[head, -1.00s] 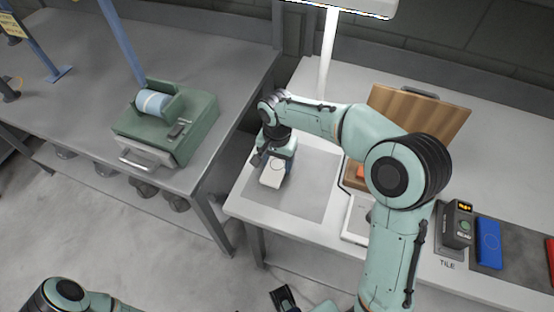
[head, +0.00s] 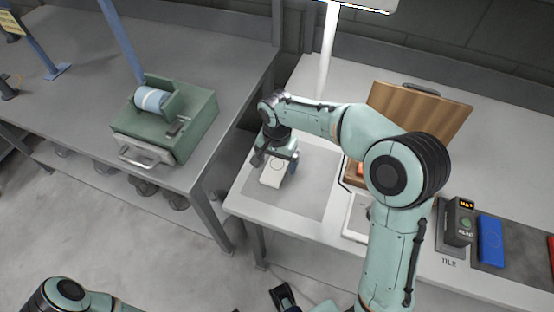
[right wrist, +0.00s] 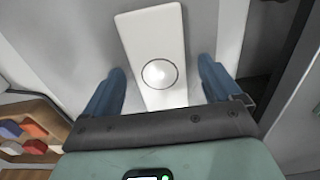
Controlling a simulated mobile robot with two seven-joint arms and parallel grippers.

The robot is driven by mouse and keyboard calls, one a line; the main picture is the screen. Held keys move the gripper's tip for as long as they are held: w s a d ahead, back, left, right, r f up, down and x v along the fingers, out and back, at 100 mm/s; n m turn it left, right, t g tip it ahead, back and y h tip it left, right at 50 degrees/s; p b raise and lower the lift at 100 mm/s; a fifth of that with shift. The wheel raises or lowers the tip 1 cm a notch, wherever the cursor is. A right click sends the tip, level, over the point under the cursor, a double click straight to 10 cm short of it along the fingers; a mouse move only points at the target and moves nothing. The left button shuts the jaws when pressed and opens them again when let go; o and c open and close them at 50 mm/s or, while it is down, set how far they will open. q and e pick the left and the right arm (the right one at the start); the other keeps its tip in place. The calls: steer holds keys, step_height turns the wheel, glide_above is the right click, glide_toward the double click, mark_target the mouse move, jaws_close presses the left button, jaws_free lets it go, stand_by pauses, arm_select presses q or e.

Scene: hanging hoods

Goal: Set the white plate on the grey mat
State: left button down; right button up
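The white plate (head: 273,174) is a small flat oblong piece lying on the left part of the grey mat (head: 310,190), on the white table. In the right wrist view the plate (right wrist: 157,50) shows a thin dark ring on its face. My right gripper (right wrist: 162,85) is over the plate's near end, with one blue finger on each side. A gap shows between each finger and the plate, so the gripper is open. In the head view the right gripper (head: 276,160) partly covers the plate's far end.
A brown wooden board (head: 418,112) leans at the back. A dark reader device (head: 459,220) and a blue block (head: 490,238) stand at the right. A wooden tray of coloured pieces (right wrist: 30,130) lies left in the wrist view. A green machine (head: 165,120) sits on the left table.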

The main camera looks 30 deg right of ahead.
step_height(320, 180, up, 13)
steer(key=p, duration=0.2)
steer(key=shift+r, duration=0.2)
stand_by(0.4)
